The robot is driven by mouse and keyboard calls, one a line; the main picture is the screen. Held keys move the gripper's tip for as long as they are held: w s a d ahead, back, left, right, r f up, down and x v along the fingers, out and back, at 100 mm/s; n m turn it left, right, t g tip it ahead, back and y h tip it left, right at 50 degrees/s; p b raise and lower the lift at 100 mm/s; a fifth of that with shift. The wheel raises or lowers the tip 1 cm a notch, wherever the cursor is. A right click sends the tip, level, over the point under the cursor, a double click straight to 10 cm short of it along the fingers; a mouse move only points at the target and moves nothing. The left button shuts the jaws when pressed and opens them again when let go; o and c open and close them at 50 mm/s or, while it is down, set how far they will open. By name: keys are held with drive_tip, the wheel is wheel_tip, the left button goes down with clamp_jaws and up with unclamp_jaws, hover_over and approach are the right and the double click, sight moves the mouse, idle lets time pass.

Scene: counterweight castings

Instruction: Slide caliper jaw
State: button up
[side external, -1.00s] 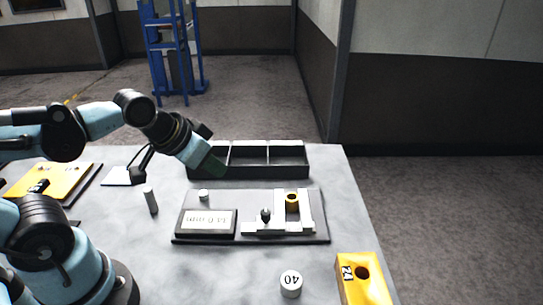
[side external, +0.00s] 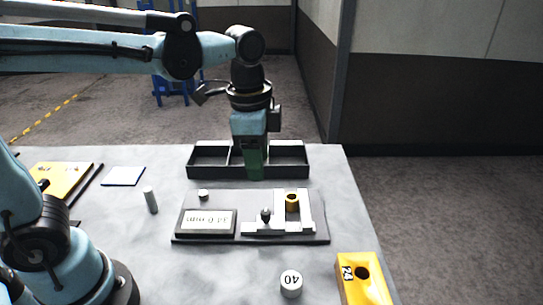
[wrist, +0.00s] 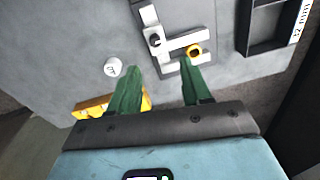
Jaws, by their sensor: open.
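The white caliper (side external: 250,228) lies on a grey board (side external: 320,237), with a black knob (side external: 266,214) on its sliding part. A brass ring (side external: 292,202) sits by the white upright jaws; it also shows in the wrist view (wrist: 194,50). A display plate (side external: 207,222) is left of the caliper; its digits are hard to read. My gripper (side external: 255,178) points down, above and behind the board, with green fingers. In the wrist view my gripper (wrist: 160,66) is open and empty, its fingers spread apart, with the knob (wrist: 155,40) beyond the gap. It touches nothing that I can see.
A black tray with compartments (side external: 302,173) stands behind the board. A white cylinder marked 40 (side external: 291,284) and a yellow block marked 24 (side external: 362,283) are at the front. A grey peg (side external: 150,200) stands left of the board; a small white disc (side external: 203,194) lies on it.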

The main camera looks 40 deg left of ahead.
sight(265, 212)
drive_tip(key=shift+m+g, duration=0.5)
drive_tip(key=shift+m, duration=0.3)
drive_tip(key=shift+w+d+f, duration=0.1)
drive_tip(key=shift+d+f, duration=0.1)
drive_tip(key=shift+f, duration=1.8)
drive_tip(key=shift+w+d+f, duration=0.15)
drive_tip(key=shift+d+f, duration=0.1)
drive_tip(key=shift+f, duration=1.75)
drive_tip(key=shift+w+d+f, duration=0.1)
drive_tip(key=shift+d+f, duration=0.1)
drive_tip(key=shift+f, duration=1.8)
drive_tip(key=shift+c, duration=0.4)
clamp_jaws()
